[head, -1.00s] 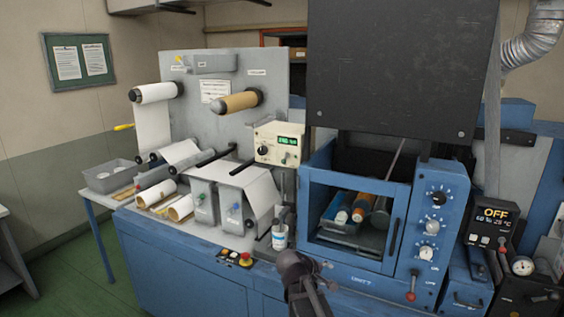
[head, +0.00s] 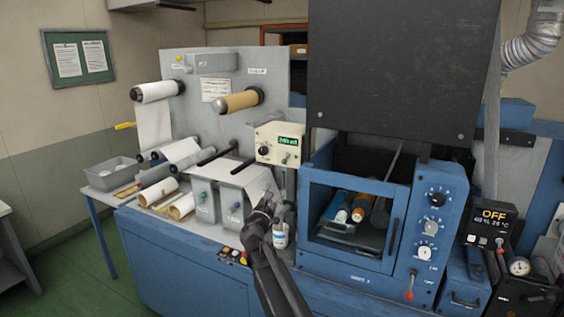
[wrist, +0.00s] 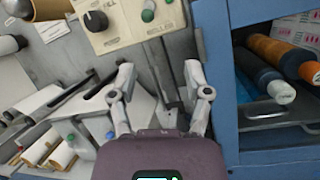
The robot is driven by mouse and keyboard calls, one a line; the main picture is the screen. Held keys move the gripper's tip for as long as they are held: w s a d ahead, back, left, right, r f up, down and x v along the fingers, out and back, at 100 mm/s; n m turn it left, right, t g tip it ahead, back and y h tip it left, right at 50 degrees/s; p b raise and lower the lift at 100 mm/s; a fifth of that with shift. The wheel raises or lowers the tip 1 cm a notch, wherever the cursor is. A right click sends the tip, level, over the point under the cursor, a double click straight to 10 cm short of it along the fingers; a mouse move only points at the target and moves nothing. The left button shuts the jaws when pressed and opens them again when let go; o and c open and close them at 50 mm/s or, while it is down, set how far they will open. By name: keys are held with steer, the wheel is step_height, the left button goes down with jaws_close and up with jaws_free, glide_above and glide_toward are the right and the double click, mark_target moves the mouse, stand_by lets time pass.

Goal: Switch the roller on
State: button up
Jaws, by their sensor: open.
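The web rewinder has a grey upright panel (head: 270,100) with a white web roll (head: 158,92) and a brown roll (head: 240,101) on spindles. A cream control box (head: 266,134) with a lit green display, a black knob and a small switch is on it. In the wrist view the box (wrist: 122,30) shows its black knob and green parts at the top. A low button strip (head: 230,256) sits on the front edge, its right end beside my arm. My gripper (head: 268,200) is open and empty below the box; in the wrist view its fingers (wrist: 160,75) are spread, touching nothing clear.
A blue cabinet (head: 307,220) with an open compartment of rolls stands close on the right, its edge near my right finger. A white bottle (head: 280,238) stands beside my arm. A grey bin (head: 112,172) and loose rolls lie left.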

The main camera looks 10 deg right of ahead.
mark_target(284, 162)
steer(key=shift+w+a+r+n+t+y, duration=0.3)
steer(key=shift+a+n+t, duration=0.1)
steer(key=shift+a+n, duration=0.2)
steer(key=shift+p+x, duration=2.6)
steer(key=shift+x, duration=4.3)
